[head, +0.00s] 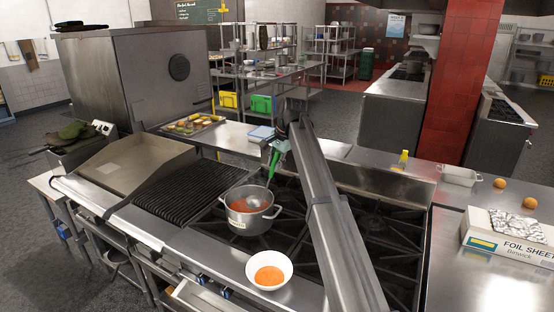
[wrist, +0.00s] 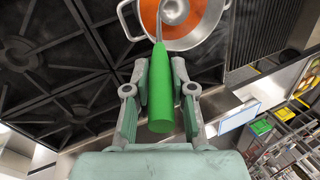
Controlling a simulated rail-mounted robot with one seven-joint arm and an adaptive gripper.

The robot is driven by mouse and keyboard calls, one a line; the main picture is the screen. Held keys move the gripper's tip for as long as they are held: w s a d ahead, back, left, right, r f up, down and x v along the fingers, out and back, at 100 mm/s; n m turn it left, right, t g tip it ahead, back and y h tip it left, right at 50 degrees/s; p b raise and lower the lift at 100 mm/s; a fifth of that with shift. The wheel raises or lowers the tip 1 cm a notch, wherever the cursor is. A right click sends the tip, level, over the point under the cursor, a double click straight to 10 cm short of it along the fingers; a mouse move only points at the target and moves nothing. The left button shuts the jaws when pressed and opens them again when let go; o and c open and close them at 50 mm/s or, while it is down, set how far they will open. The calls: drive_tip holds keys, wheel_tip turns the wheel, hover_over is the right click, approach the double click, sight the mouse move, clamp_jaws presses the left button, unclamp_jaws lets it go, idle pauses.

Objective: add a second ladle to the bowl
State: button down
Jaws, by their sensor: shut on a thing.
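My gripper (head: 277,146) is shut on the green handle of a ladle (head: 272,166). In the wrist view the fingers (wrist: 161,75) close on both sides of the green handle (wrist: 161,114). The ladle's metal bowl end is over or in the steel pot (head: 236,222); I cannot tell how deep it sits. The pot holds orange soup and also shows in the wrist view (wrist: 207,35). A white bowl (head: 287,263) with orange soup in it stands on the steel front edge, below and right of the pot.
The pot stands on the black burner grates (head: 385,225), beside a ribbed grill (head: 180,188). A foil box (head: 505,243), a white tray (head: 459,176), a yellow bottle (head: 402,160) and two oranges (head: 529,202) are on the right counter. My arm crosses the burners.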

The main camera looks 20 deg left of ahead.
sight(271, 175)
drive_tip(key=shift+b+x, duration=0.75)
drive_tip(key=shift+x, duration=2.5)
drive_tip(key=shift+s, duration=0.1)
drive_tip(key=shift+r, duration=0.1)
drive_tip(key=shift+r+p, duration=2.6)
drive_tip(key=shift+r, duration=4.4)
drive_tip(key=s+d, duration=0.8)
drive_tip(key=s, duration=0.5)
drive_tip(key=s+d, duration=0.8)
drive_tip(key=s, duration=0.5)
drive_tip(key=shift+d, duration=0.2)
